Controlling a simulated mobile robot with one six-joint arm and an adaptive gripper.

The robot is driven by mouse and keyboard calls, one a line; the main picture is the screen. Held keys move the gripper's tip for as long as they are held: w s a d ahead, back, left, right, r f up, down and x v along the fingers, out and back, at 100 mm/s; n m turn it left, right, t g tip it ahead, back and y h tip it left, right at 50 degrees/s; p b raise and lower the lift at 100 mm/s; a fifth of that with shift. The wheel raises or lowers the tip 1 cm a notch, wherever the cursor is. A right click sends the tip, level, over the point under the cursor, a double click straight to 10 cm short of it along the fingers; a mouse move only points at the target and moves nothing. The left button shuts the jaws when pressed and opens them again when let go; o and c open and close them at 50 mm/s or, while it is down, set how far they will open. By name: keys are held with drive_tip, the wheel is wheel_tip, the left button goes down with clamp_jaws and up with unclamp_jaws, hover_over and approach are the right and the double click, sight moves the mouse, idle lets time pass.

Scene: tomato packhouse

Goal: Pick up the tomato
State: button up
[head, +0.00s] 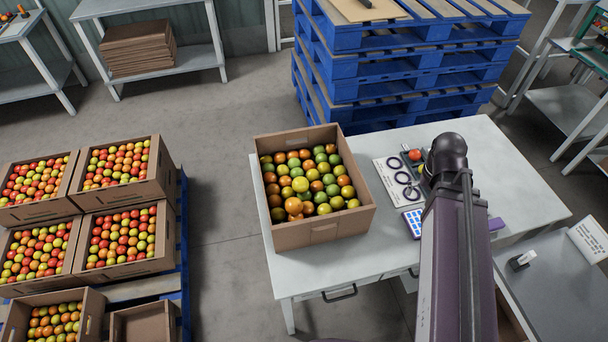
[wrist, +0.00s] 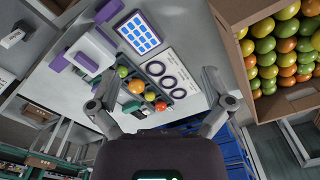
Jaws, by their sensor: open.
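I cannot tell which is the task's tomato. My gripper (wrist: 155,92) is open and empty, its fingers spread either side of the row and apart from it. In the head view a red tomato (head: 414,155) shows beside my arm, which hides my gripper and most of the tray.
A cardboard box (head: 325,232) full of mixed tomatoes stands on the table (head: 445,270), left of the tray. A card with black rings (head: 391,183) and a blue-squared card (head: 411,222) lie beside the tray. A white-and-purple device (wrist: 92,48) stands close by. Blue pallets (head: 400,65) rise behind.

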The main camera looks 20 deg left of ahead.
drive_tip(key=w+a+f+b, duration=0.1)
drive_tip(key=w+a, duration=0.2)
drive_tip(key=a, duration=0.6)
drive_tip(key=w+a+f+b, duration=0.1)
drive_tip(key=w+a, duration=0.2)
drive_tip(key=a, duration=0.5)
drive_tip(key=b, duration=0.2)
hover_over(301, 180)
wheel_tip(301, 180, down, 2)
drive_tip(key=shift+s+a+f, duration=0.1)
drive_tip(key=shift+a, duration=0.05)
drive_tip(key=shift+f, duration=0.15)
wheel_tip(301, 180, down, 8)
drive_tip(key=b, duration=0.8)
drive_tip(key=shift+f+b, duration=0.15)
drive_tip(key=shift+b, duration=0.15)
drive_tip(key=shift+f, duration=0.1)
drive_tip(key=shift+f+b, duration=2.5)
drive_tip(key=shift+b, duration=0.1)
drive_tip(key=c, duration=0.6)
